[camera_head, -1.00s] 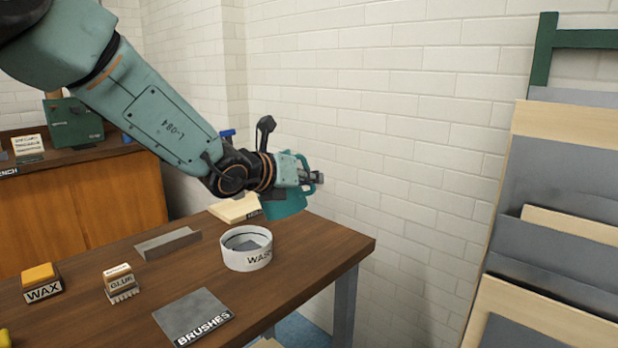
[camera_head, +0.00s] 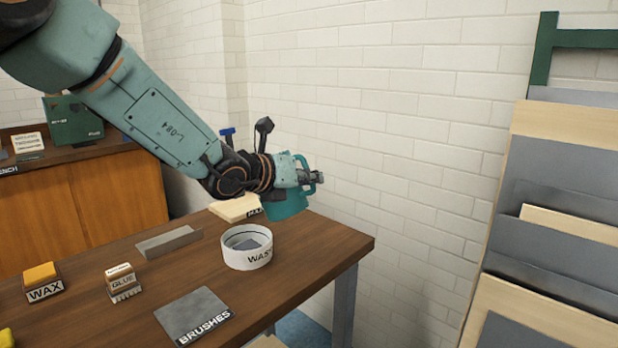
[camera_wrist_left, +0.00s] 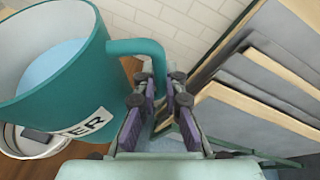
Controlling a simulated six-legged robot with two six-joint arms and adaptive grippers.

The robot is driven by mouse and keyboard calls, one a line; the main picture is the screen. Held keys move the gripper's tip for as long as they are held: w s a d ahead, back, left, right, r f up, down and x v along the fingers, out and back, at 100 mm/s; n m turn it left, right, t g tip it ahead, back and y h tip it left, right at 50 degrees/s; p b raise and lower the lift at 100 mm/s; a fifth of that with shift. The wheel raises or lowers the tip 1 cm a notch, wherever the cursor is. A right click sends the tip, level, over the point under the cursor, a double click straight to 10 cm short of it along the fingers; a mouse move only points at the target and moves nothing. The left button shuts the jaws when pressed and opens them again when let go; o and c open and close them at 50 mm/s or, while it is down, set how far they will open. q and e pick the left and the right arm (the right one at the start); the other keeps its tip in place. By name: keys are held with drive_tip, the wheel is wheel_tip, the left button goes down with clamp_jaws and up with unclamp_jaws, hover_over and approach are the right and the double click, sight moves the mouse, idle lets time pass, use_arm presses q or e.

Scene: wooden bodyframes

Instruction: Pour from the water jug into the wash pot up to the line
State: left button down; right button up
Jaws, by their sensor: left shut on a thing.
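My left gripper (camera_head: 314,177) is shut on the handle of the teal water jug (camera_head: 287,203) and holds it above the table's right end. In the left wrist view the jug (camera_wrist_left: 85,78) shows its open top with light blue water (camera_wrist_left: 55,70) inside. Part of its label reads "ER". The white wash pot (camera_head: 247,257) stands on the table below and to the left of the jug. A dark line runs around its inside near the rim, and something grey-blue shows inside. In the wrist view the wash pot (camera_wrist_left: 30,145) is partly hidden behind the jug. My right gripper is out of view.
The wooden table (camera_head: 150,290) carries a grey brushes plate (camera_head: 193,314), a glue brush block (camera_head: 122,281), a wax block (camera_head: 42,281), a metal angle piece (camera_head: 169,242) and a pale labelled block (camera_head: 235,207). A rack of boards (camera_head: 560,205) leans at the right.

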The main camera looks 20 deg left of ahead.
use_arm(q)
drive_tip(key=shift+r+n+p, duration=0.15)
drive_tip(key=shift+n+p, duration=0.15)
drive_tip(key=shift+p, duration=0.5)
idle(0.9)
drive_tip(key=shift+a+r+n+h+p, duration=0.25)
drive_tip(key=shift+r+n+h+p, duration=0.75)
drive_tip(key=shift+p, duration=2)
idle(3.2)
